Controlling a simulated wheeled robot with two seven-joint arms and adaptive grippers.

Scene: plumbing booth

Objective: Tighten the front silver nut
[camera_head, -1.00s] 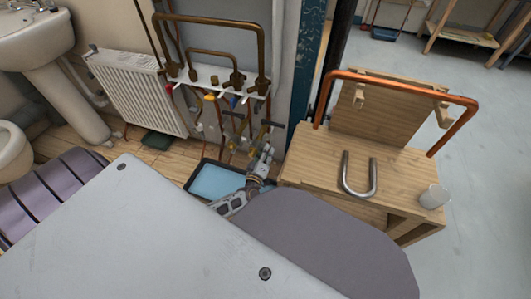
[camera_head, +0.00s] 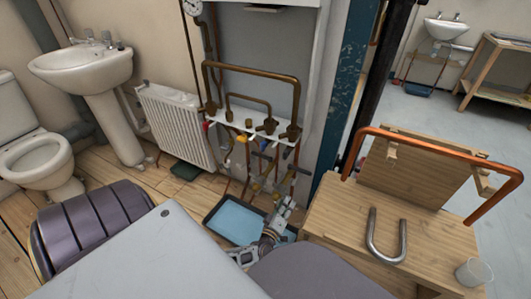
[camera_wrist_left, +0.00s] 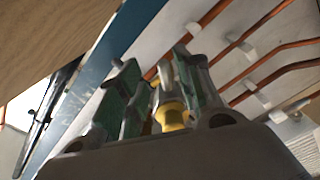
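The pipework with brass fittings and small valves (camera_head: 262,178) stands low on the wall panel in the head view. The front silver nut is too small to make out there. My left gripper (camera_head: 284,208) is at the lower right of these valves, above the blue tray. In the left wrist view, my left gripper's green-padded fingers (camera_wrist_left: 160,88) stand apart. A yellow fitting (camera_wrist_left: 172,115) and a greyish part show between them; I cannot tell whether they touch the pads. My right gripper is not in view.
A wooden bench (camera_head: 335,215) with a U-shaped grey pipe (camera_head: 371,240), a bent copper pipe (camera_head: 500,198) and a cup (camera_head: 473,272) stands right of the gripper. A blue tray (camera_head: 232,222) lies on the floor. A radiator (camera_head: 177,125) is at left.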

